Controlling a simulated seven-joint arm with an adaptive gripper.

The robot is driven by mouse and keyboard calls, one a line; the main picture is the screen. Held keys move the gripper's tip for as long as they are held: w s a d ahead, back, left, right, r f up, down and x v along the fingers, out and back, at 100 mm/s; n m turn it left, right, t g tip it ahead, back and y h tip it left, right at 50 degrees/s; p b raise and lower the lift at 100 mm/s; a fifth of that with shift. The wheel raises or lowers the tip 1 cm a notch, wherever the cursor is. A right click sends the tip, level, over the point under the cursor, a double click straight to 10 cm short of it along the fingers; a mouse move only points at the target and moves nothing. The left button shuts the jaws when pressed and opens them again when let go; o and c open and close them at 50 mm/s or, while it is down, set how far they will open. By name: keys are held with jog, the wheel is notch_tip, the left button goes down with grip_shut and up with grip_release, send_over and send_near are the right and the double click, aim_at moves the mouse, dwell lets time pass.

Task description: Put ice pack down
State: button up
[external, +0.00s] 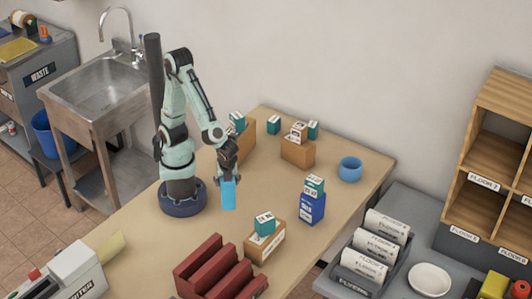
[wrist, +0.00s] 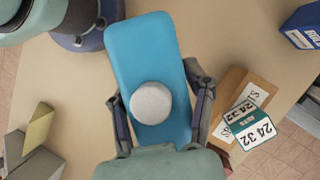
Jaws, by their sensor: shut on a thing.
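The ice pack (external: 229,194) is a light blue slab with rounded corners. It hangs upright below my gripper (external: 228,179), over the table (external: 155,232). In the wrist view the ice pack (wrist: 148,48) fills the middle, with a round white disc (wrist: 151,101) in front of or on its face. The fingers of my gripper (wrist: 160,108) close on its left and right sides. I cannot tell from these views exactly how high its lower end is above the table top.
A cardboard box (external: 264,245) with a teal-and-white carton stands to the front right, and a blue box (external: 312,208) stands beyond it. A dark red rack (external: 215,270) is at the front. Table around the pack is clear.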

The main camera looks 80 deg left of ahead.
jog(key=w+a+r+n+g+h, duration=0.1)
jog(key=w+a+n+g, duration=0.1)
jog(key=w+a+n, duration=0.4)
jog(key=w+a+n+g+h, duration=0.1)
jog(key=a+n, duration=0.2)
jog(key=a, duration=0.6)
jog(key=shift+w+d+f, duration=0.1)
jog(key=shift+w+f, duration=3.15)
jog(key=shift+w, duration=0.25)
jog(key=shift+w+d+f, duration=0.1)
jog(key=shift+w+f, duration=3.15)
jog(key=shift+w, duration=0.25)
jog(key=shift+f, duration=0.15)
jog(key=o, duration=1.3)
